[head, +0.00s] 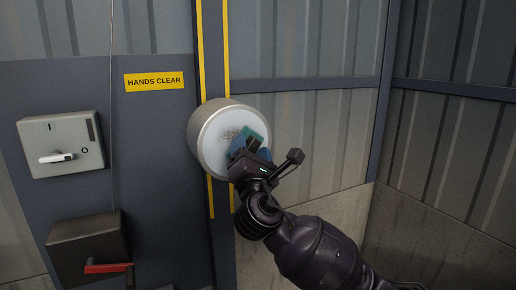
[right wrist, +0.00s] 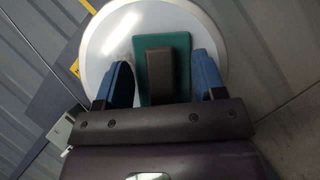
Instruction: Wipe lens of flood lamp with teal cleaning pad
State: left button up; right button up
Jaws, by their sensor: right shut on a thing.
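The flood lamp (head: 207,135) is a round silver drum on the wall with a pale lens (head: 222,150). A grey speckled smudge shows on the lens, left of the pad. The teal cleaning pad (head: 257,132) is at the right part of the lens; I cannot tell whether it touches. My right gripper (head: 251,149) is shut on the pad's dark block handle (right wrist: 158,72). In the right wrist view the blue fingers stand either side of this handle, with the teal pad (right wrist: 181,55) behind it against the lens (right wrist: 120,40). My left gripper is not in view.
Left of the lamp are a grey switch box (head: 62,135) with a rotary handle, a yellow "HANDS CLEAR" sign (head: 154,81) and a dark box (head: 85,245) with a red lever (head: 108,268). A thin cable hangs there. Corrugated wall panels (head: 315,125) stand to the right.

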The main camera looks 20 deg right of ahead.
jog(key=shift+a+p, duration=0.3)
jog(key=shift+a, duration=1.7)
jog(key=shift+a, duration=1.55)
jog(key=shift+s+r+p, duration=0.1)
jog(key=shift+r+p, duration=0.7)
jog(key=shift+p, duration=0.2)
jog(key=shift+d, duration=3.95)
jog(key=shift+w+d, duration=0.2)
jog(key=shift+d, duration=1.2)
